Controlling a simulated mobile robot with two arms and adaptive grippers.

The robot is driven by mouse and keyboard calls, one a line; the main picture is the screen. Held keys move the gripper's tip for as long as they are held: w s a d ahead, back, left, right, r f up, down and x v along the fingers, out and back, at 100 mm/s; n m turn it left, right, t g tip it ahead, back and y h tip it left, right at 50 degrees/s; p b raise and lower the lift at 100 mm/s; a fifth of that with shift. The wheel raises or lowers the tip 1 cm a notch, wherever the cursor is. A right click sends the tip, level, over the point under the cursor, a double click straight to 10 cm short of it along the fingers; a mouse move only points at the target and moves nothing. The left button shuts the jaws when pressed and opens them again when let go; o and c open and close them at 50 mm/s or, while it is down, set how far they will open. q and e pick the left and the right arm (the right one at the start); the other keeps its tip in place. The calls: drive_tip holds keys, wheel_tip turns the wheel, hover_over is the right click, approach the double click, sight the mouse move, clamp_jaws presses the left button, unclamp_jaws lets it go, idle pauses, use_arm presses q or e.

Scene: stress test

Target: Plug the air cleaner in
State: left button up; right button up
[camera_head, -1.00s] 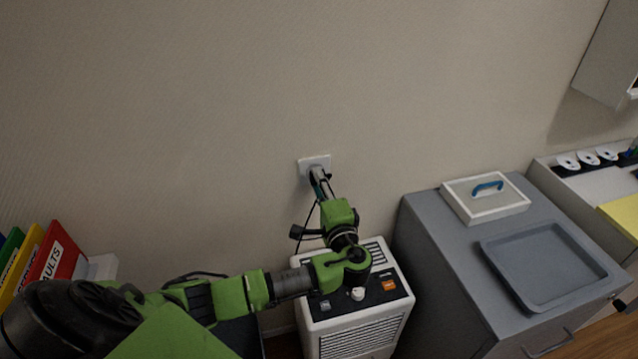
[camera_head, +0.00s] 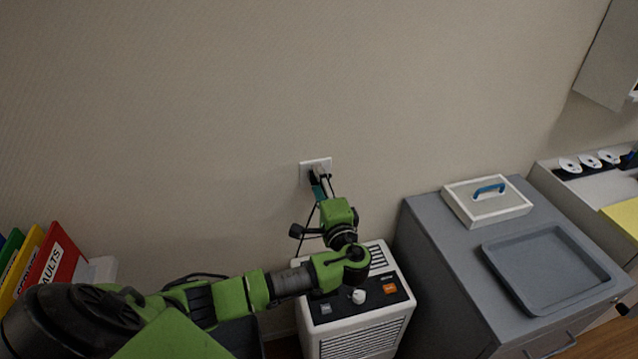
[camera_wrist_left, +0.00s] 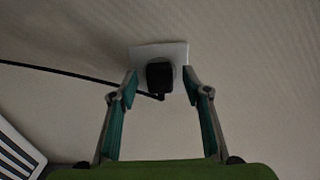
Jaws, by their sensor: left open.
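The white wall outlet (camera_head: 305,168) is above the air cleaner (camera_head: 360,333), a white box with vents and a black control panel. In the left wrist view the outlet plate (camera_wrist_left: 143,54) has the black plug (camera_wrist_left: 159,76) against it, with its black cord (camera_wrist_left: 70,76) running off to the left. My left gripper (camera_head: 319,181) is at the outlet. In the left wrist view its fingers (camera_wrist_left: 161,86) are open, one on each side of the plug, with gaps between. How deep the plug's pins sit is hidden. My right gripper is not in view.
A grey cabinet (camera_head: 440,255) stands right of the air cleaner, with a grey tray (camera_head: 545,268) and a white box with a blue handle (camera_head: 487,205) on top. Colored binders (camera_head: 55,262) stand at the left. The wall around the outlet is clear.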

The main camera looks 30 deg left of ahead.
use_arm(q)
drive_tip(key=v, duration=1.2)
